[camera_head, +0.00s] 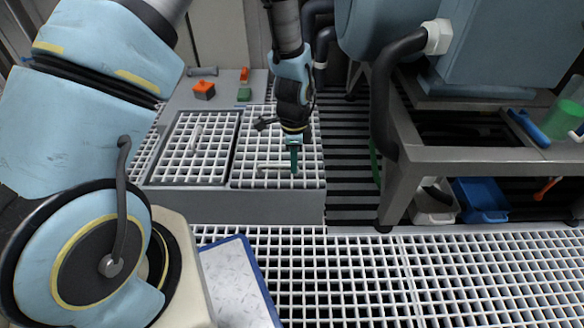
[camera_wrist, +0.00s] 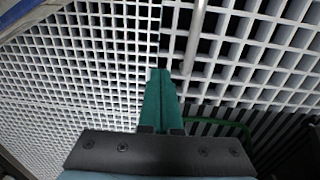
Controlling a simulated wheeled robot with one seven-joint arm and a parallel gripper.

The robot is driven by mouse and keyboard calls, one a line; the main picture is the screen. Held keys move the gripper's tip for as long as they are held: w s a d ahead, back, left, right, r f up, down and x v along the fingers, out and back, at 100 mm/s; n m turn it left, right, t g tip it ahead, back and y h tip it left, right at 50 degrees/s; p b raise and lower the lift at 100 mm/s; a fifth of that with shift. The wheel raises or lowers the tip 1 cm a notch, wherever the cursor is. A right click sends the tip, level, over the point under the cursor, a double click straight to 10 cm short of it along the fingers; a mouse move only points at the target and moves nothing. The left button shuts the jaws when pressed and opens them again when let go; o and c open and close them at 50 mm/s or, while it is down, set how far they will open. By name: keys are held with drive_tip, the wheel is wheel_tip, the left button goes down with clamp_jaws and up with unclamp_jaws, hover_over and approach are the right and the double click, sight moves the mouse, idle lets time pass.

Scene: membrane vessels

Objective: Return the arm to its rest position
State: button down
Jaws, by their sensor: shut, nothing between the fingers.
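My gripper (camera_head: 294,168) points down over the right white grating panel of the low grey platform in the head view. Its green fingers are together with nothing between them; the wrist view shows the closed fingers (camera_wrist: 161,78) above white grating. A pale rod (camera_head: 272,167) lies on the grating just left of the fingertips in the head view. It also shows in the wrist view (camera_wrist: 196,30), ahead and right of the fingers. I cannot tell whether the fingertips touch the grating.
An orange block (camera_head: 204,90) and a green block (camera_head: 244,94) sit on the platform's back ledge. A grey table (camera_head: 470,154) with pipes and tanks stands to the right. A blue bin (camera_head: 480,200) is under it.

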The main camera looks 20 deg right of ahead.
wheel_tip(320, 180, up, 8)
drive_tip(key=p, duration=0.2)
drive_tip(key=w+a+r+n, duration=0.6)
drive_tip(key=a+r+n, duration=0.3)
drive_tip(key=a, duration=0.4)
drive_tip(key=s+a+r+n+t, duration=0.1)
drive_tip(key=s+a+r+n, duration=0.1)
drive_tip(key=a+r+n, duration=0.55)
drive_tip(key=s+a+r+n+t, duration=0.15)
drive_tip(key=a+n, duration=0.35)
drive_tip(key=a, duration=0.5)
wheel_tip(320, 180, up, 37)
drive_tip(key=p, duration=3.6)
drive_tip(key=shift+a+f, duration=0.15)
drive_tip(key=shift+a, duration=0.05)
drive_tip(key=shift+g, duration=0.25)
